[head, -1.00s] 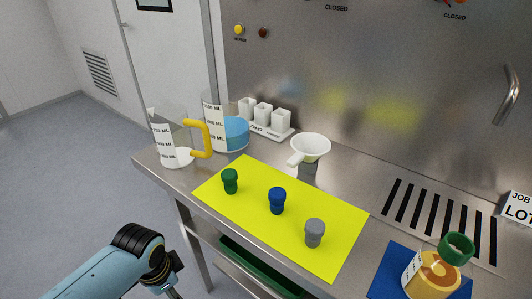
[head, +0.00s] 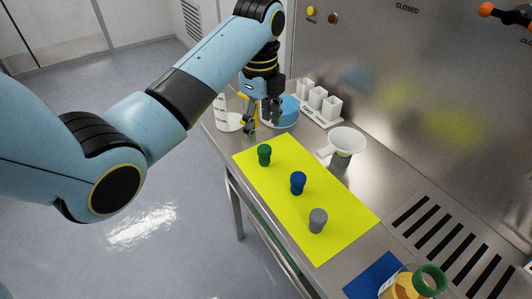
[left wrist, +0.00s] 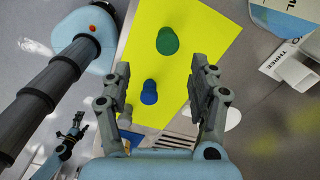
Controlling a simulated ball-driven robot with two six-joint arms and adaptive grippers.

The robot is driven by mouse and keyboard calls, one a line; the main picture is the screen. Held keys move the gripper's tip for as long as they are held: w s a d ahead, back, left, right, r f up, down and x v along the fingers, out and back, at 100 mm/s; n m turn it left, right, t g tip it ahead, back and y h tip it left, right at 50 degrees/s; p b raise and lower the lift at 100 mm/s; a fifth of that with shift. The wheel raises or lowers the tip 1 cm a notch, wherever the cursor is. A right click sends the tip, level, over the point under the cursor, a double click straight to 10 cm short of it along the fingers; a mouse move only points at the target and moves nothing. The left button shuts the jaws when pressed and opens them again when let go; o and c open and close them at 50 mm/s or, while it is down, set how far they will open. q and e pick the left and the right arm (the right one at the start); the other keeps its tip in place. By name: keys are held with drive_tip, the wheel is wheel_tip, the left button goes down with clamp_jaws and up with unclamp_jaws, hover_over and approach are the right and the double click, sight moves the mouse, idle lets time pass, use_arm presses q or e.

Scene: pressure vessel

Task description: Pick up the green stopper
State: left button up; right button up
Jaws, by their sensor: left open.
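The green stopper (head: 264,154) stands upright near the far left corner of the yellow mat (head: 335,232). My left gripper (head: 263,122) is open and empty, pointing down above and just behind the green stopper in the head view. In the left wrist view the green stopper (left wrist: 167,41) lies ahead of the two fingertips, apart from both. The blue stopper (left wrist: 149,92) shows between the fingers there. What looks like my right gripper (left wrist: 76,125) is small at the lower left of that view; its jaw state is unclear.
The blue stopper (head: 298,183) and grey stopper (head: 318,221) stand on the mat. A white funnel (head: 346,141) is right of it. A beaker of blue liquid (head: 287,112) and a white rack (head: 320,105) are behind. An amber jar (head: 405,287) is at the front right.

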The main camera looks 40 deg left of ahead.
sight(264, 148)
use_arm(q)
drive_tip(key=shift+w+r+m, duration=0.4)
drive_tip(key=shift+w, duration=0.15)
drive_tip(key=shift+w+d+f, duration=0.1)
drive_tip(key=shift+f, duration=0.2)
wheel_tip(264, 148, down, 4)
wheel_tip(264, 148, down, 6)
drive_tip(key=shift+p, duration=0.6)
drive_tip(key=c, duration=1.2)
